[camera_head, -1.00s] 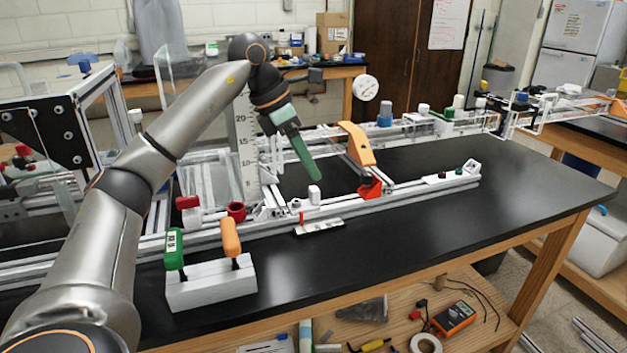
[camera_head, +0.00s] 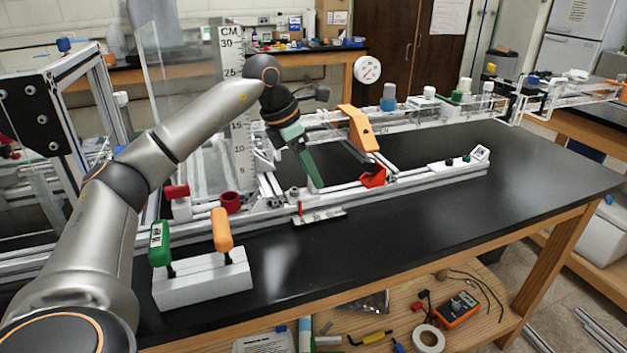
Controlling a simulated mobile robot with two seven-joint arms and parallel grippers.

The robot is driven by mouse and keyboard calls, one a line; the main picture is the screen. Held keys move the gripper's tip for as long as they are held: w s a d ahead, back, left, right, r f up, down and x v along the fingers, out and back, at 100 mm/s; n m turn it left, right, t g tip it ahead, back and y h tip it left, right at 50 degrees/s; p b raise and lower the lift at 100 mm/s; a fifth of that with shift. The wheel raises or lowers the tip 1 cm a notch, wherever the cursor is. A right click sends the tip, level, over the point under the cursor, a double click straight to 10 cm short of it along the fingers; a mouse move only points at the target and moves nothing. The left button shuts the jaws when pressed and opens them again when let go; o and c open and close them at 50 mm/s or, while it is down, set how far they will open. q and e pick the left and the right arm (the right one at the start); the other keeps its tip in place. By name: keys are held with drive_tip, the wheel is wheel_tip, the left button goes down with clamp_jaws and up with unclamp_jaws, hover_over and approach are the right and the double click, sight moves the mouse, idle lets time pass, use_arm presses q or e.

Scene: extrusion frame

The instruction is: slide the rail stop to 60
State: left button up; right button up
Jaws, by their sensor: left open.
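A low extrusion rail (camera_head: 410,181) runs across the black bench. A small scale plate (camera_head: 325,217) lies along its front edge, with a thin red pointer (camera_head: 300,208) at its left part. The scale's marks are too small to read. My left gripper (camera_head: 314,184) is open, its green fingers pointing down at the rail just behind the scale plate. The white block of the rail stop is largely hidden behind these fingers; I cannot tell whether they touch it. A small grey knob (camera_head: 293,194) shows just left of the fingers. My right gripper is out of view.
An orange lever (camera_head: 358,128) and red block (camera_head: 373,177) stand right of my gripper. A tall CM ruler (camera_head: 240,130) stands behind left. A white holder (camera_head: 203,280) with green and orange handles stands in front. The bench front right is clear.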

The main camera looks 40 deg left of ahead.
use_arm(q)
drive_tip(key=shift+x, duration=1.2)
clamp_jaws()
idle(0.6)
